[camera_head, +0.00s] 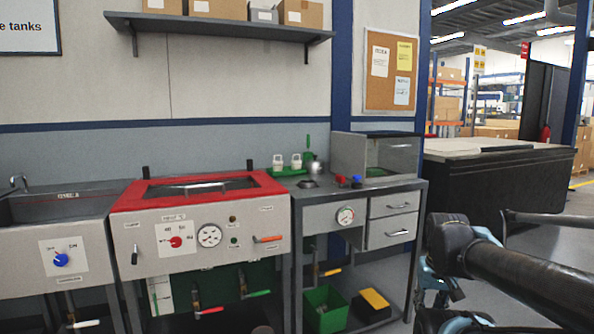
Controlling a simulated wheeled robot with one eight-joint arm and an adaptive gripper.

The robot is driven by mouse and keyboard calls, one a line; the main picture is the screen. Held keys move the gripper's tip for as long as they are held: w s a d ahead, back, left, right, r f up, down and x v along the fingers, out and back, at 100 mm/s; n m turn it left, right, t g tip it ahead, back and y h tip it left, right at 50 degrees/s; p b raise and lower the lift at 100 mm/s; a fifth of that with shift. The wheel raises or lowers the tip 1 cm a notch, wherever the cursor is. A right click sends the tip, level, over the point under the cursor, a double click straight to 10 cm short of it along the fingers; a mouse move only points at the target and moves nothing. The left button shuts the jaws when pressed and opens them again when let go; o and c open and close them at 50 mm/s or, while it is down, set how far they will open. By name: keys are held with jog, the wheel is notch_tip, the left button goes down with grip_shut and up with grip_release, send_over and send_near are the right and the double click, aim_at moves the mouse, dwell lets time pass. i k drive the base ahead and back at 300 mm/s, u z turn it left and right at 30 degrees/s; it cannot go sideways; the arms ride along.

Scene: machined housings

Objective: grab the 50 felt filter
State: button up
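I cannot pick out the 50 felt filter for certain. Two small whitish pieces, one on the left (278,161) and one on the right (296,160), stand at a green tray (288,172) at the back of the grey bench. They carry marks too small to read, so I cannot tell if either is the filter. My arm's black links and light blue parts fill the lower right, in front of the bench's right side. I see no gripper fingers.
The grey bench (405,187) also holds a grey metal piece (316,168), red and blue knobs and a clear-fronted box (378,156). A red-topped tank (200,225) adjoins it left, then a sink (60,207). A green bin (325,309) sits below. A dark-sided table (497,180) stands right.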

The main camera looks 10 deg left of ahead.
aim_at(296, 163)
jog(key=k, duration=1.65)
jog(key=z, duration=0.5)
jog(key=i, duration=3.3)
jog(key=u, duration=1.45)
